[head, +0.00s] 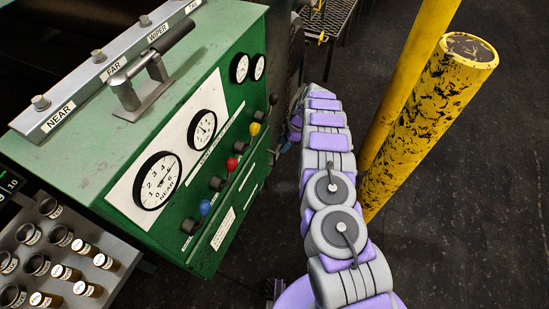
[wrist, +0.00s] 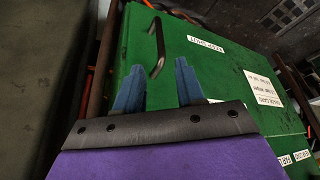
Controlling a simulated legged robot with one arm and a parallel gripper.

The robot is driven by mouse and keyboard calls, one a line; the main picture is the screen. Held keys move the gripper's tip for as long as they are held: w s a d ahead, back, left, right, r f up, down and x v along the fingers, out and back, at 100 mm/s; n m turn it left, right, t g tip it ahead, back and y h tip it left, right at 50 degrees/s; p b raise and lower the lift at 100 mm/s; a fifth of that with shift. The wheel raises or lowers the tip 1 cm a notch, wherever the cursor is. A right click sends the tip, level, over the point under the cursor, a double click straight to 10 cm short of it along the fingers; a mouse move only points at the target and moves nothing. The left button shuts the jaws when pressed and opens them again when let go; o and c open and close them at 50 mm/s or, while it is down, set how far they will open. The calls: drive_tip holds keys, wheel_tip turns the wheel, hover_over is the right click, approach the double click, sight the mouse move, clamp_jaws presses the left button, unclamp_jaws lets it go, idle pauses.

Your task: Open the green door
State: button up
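The green door (wrist: 222,75) fills much of the wrist view and looks closed. It carries an upside-down label (wrist: 206,46) that seems to read "KEEP SHUT". A dark bar handle (wrist: 156,47) stands out from the door near its upper left. My gripper (wrist: 157,78) is open and empty, with its two blue fingers apart. In this view the handle lies just beyond the fingertips, between them, and no contact shows. In the head view my gripper and the door's front are hidden; my arm reaches past the green cabinet (head: 110,140).
The cabinet has dials, coloured knobs (head: 232,163) and a grey top handle (head: 150,70). A yellow post (head: 430,120) stands close on the right of my arm. A rack of jars (head: 55,255) is at lower left. Dark floor (head: 480,230) is clear at right.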

drive_tip(key=b, duration=0.2)
hover_over(274, 165)
drive_tip(key=f, duration=0.8)
drive_tip(key=shift+w+f, duration=0.35)
clamp_jaws()
